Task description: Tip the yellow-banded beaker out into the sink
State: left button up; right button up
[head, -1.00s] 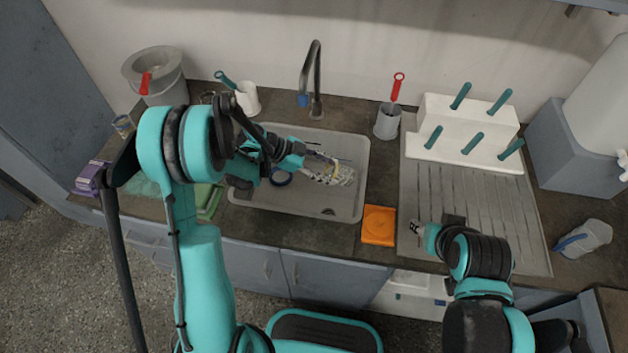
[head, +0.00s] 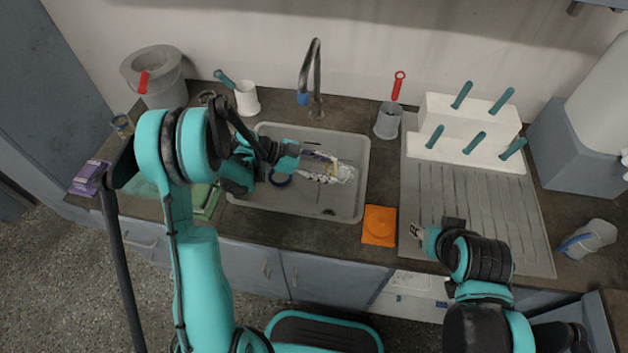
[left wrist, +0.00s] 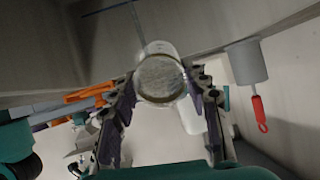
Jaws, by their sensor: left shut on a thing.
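My left gripper (head: 325,170) is over the sink (head: 357,205), shut on the yellow-banded beaker (head: 345,173). The beaker is clear glass and appears tipped over toward the right, above the basin. Fingers partly cover it. In the left wrist view the beaker (left wrist: 160,80) sits between the two fingers, with a round greyish end facing the camera. I cannot tell whether liquid is in it. My right gripper (head: 418,231) is low over the drainboard's front left edge; its jaws are too small to read.
A tap (head: 312,80) stands behind the sink. A grey pot with a red-handled brush (head: 388,120) and an orange cloth (head: 379,225) are to its right. A white peg rack (head: 465,130) stands behind the drainboard (head: 480,200). A grey bin (head: 155,75) is at far left.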

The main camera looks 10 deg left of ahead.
pick_arm(q)
jog(key=shift+a+r+h+b, duration=0.1)
jog(key=shift+a+h+b, duration=0.1)
jog(key=shift+h+b, duration=0.65)
dwell(0.6)
jog(key=shift+s+a+r+t+h, duration=0.15)
jog(key=shift+a+t+h, duration=0.25)
jog(key=shift+a+h, duration=0.4)
dwell(0.6)
jog(key=shift+s+a+r+h, duration=0.1)
jog(key=shift+a+r+h, duration=0.1)
jog(key=shift+r+h, duration=0.75)
dwell(0.5)
